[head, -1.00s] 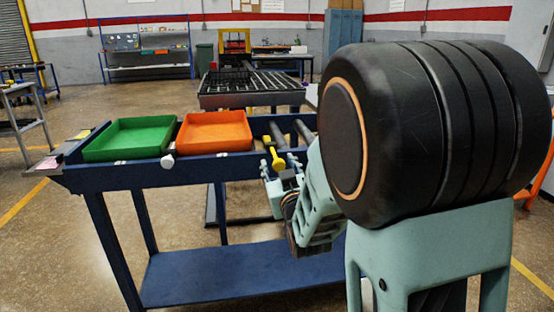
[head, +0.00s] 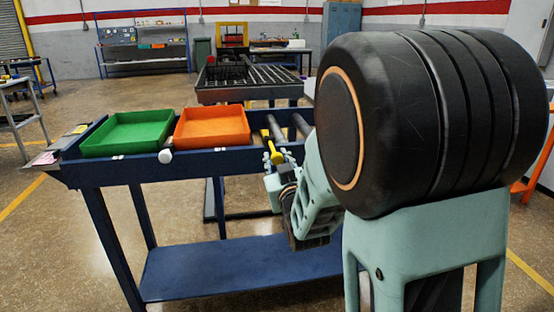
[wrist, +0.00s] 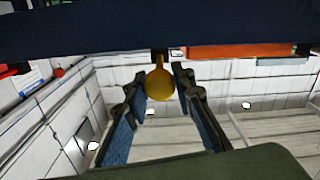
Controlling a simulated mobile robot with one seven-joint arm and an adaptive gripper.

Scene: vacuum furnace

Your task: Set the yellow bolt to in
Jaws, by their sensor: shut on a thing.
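The yellow bolt (head: 273,152) sits at the front edge of the blue cart (head: 130,172), right of the orange tray. In the wrist view its round yellow knob (wrist: 160,82) hangs just below the dark blue rail. My gripper (head: 280,168) is at the bolt in the head view. In the wrist view my gripper (wrist: 160,86) has one finger on each side of the knob and is shut on it. My fingers and wrist hide part of the bolt in the head view, so how far it is pushed in cannot be told.
A green tray (head: 85,148) and an orange tray (head: 178,132) sit on the cart. A white knob (head: 165,156) sticks out of its front. Grey rollers (head: 299,124) lie right of the bolt. A slotted dark table (head: 265,86) stands behind. Floor is open at left.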

